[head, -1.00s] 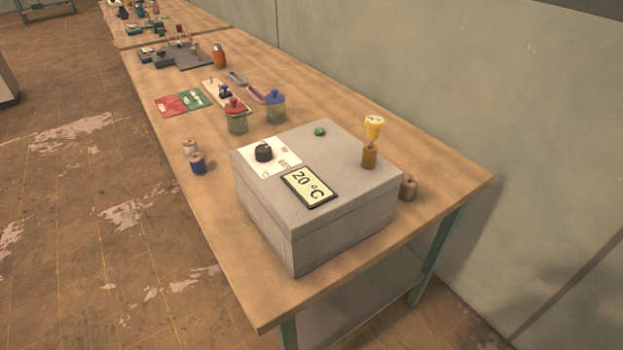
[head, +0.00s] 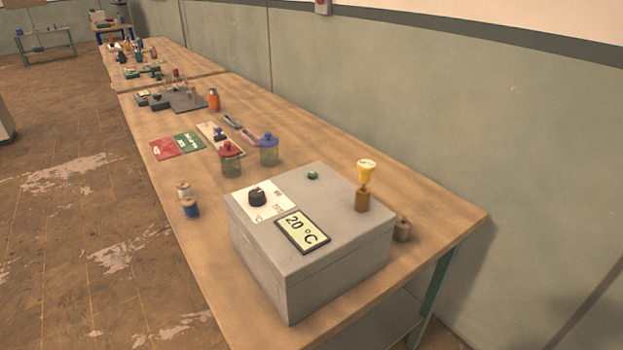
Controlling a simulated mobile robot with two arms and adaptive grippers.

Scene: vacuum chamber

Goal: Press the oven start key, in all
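A grey box-shaped oven (head: 330,262) stands on the near end of the wooden bench. Its top carries a display (head: 302,232) reading 20 °C and a black knob (head: 257,197) on a white panel. A small green button (head: 312,175) sits at the far part of the top; it may be the start key, but no label on it can be read. A yellow-topped piece (head: 366,172) stands in a brown holder at the right corner of the top. Neither of my grippers is in view.
On the wooden bench (head: 440,220) are a red-lidded jar (head: 231,160), a blue-lidded jar (head: 269,150), two spools (head: 190,208), red and green cards (head: 188,143) and an orange bottle (head: 214,99). A brown cylinder (head: 402,229) stands right of the oven. Floor is open at left.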

